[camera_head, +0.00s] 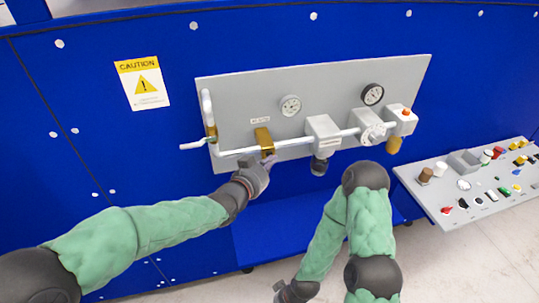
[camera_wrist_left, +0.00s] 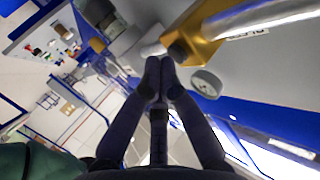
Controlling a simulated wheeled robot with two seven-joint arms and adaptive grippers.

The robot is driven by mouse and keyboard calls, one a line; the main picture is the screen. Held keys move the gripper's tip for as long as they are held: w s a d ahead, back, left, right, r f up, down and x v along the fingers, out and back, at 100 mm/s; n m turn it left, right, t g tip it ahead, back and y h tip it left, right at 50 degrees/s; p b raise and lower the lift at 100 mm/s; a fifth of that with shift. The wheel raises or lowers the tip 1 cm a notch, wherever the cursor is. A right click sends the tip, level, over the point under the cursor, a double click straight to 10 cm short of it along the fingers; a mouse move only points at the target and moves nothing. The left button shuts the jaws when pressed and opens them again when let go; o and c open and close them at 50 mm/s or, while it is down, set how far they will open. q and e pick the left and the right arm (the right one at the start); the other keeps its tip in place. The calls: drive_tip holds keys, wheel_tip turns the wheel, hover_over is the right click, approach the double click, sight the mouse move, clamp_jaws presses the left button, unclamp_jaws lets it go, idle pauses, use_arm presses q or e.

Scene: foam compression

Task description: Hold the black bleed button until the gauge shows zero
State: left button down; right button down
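A gold block (camera_head: 264,138) sits on the pipe on the grey panel (camera_head: 235,98); it shows large in the left wrist view (camera_wrist_left: 200,42). My left gripper (camera_head: 267,161) is at the block's lower edge. In the left wrist view its fingertips (camera_wrist_left: 160,66) are together, empty, close below the block; contact is unclear. A white-faced gauge (camera_head: 290,105) is above right of the block, also in the wrist view (camera_wrist_left: 207,83); its needle is unreadable. My right gripper (camera_head: 297,291) hangs low, partly cut off.
A black-rimmed gauge (camera_head: 372,94) and grey housings (camera_head: 323,131) stand farther right along the pipe. A white handle (camera_head: 193,145) sticks out at left. A control desk (camera_head: 476,185) with several knobs stands at right. A caution sign (camera_head: 143,83) is on the blue wall.

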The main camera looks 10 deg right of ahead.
use_arm(q)
drive_tip(key=shift+w, duration=0.35)
idle(0.4)
drive_tip(key=shift+r, duration=0.2)
idle(3.9)
drive_tip(key=shift+s+b, duration=0.1)
drive_tip(key=shift+b, duration=0.2)
drive_tip(key=shift+s+f+b, duration=0.2)
drive_tip(key=shift+s+b, duration=0.1)
drive_tip(key=shift+s, duration=0.4)
drive_tip(key=shift+s, duration=0.1)
drive_tip(key=s+b, duration=0.1)
drive_tip(key=s, duration=0.4)
drive_tip(key=shift+d, duration=0.1)
